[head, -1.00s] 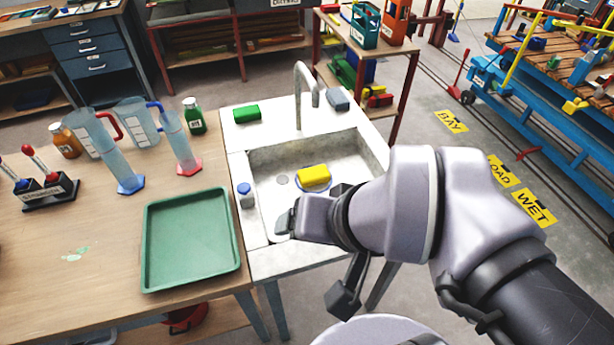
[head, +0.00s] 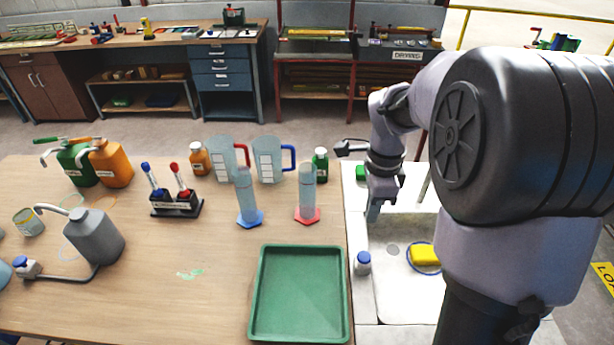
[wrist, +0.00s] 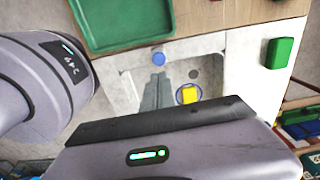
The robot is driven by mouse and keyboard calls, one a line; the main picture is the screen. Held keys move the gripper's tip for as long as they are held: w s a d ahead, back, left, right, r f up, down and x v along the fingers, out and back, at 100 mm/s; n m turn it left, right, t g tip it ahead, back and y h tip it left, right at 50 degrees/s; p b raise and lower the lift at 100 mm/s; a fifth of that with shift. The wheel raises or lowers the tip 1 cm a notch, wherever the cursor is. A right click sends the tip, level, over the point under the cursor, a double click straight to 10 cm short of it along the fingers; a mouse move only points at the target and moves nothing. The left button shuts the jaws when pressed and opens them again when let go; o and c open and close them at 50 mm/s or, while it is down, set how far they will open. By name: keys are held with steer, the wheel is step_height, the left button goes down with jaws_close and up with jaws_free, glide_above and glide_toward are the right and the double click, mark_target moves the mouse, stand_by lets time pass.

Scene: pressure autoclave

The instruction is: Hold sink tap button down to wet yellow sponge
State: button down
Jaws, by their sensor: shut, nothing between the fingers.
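The sink (head: 390,310) is at the right of the head view, partly hidden by my arm. The yellow sponge (head: 426,255) lies in its basin inside a blue ring; it also shows in the wrist view (wrist: 190,95). The blue-topped tap button (head: 363,262) stands on the sink's left ledge, and its round top shows in the wrist view (wrist: 158,59). The spout (head: 424,187) is mostly hidden behind my arm. My gripper (head: 373,214) is shut and empty, pointing down over the sink's back left, apart from the button. Its fingers show in the wrist view (wrist: 155,92).
A green tray (head: 258,300) lies on the wooden table left of the sink. Measuring cylinders with blue (head: 249,219) and red (head: 307,216) bases and a green bottle (head: 320,164) stand behind it. A green block (head: 361,173) rests at the sink's back left.

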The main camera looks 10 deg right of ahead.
mark_target(364, 256)
steer(key=f+b, duration=0.2)
steer(key=f, duration=0.2)
steer(key=f+b, duration=0.1)
steer(key=f, duration=0.4)
steer(key=f+b, duration=0.2)
steer(key=f, duration=0.3)
steer(key=shift+s+d+f+b, duration=0.1)
steer(key=shift+s+d+b, duration=0.15)
steer(key=shift+b, duration=0.1)
